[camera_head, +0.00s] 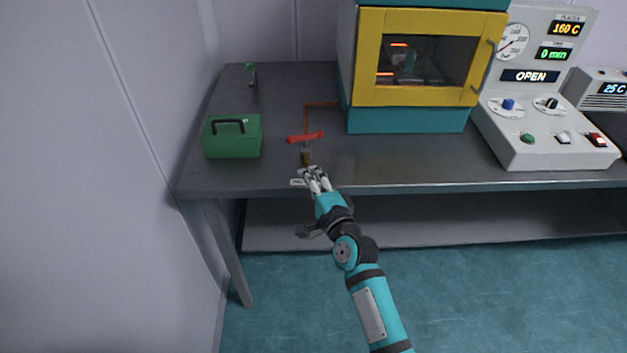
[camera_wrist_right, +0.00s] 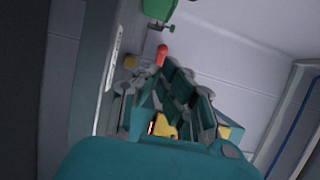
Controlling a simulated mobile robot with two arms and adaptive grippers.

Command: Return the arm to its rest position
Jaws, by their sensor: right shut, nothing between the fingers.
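My right arm reaches up from the bottom of the head view. Its gripper (camera_head: 315,173) is shut and empty at the table's front edge. The fingers also show in the right wrist view (camera_wrist_right: 172,92). Just beyond the fingertips is a small brass-coloured piece (camera_head: 306,158) below a red bar-shaped handle (camera_head: 305,137). Whether the fingers touch the brass piece cannot be told. A small white label (camera_head: 299,182) lies at the table edge beside the fingers, partly hidden by them. My left gripper is not in view.
The grey table (camera_head: 275,179) carries a green box (camera_head: 233,137) at left and a small green-topped item (camera_head: 251,75) behind. A yellow-framed machine (camera_head: 366,60) stands at the back, with a control panel (camera_head: 547,150) reading OPEN at right. The floor (camera_head: 480,290) in front is clear.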

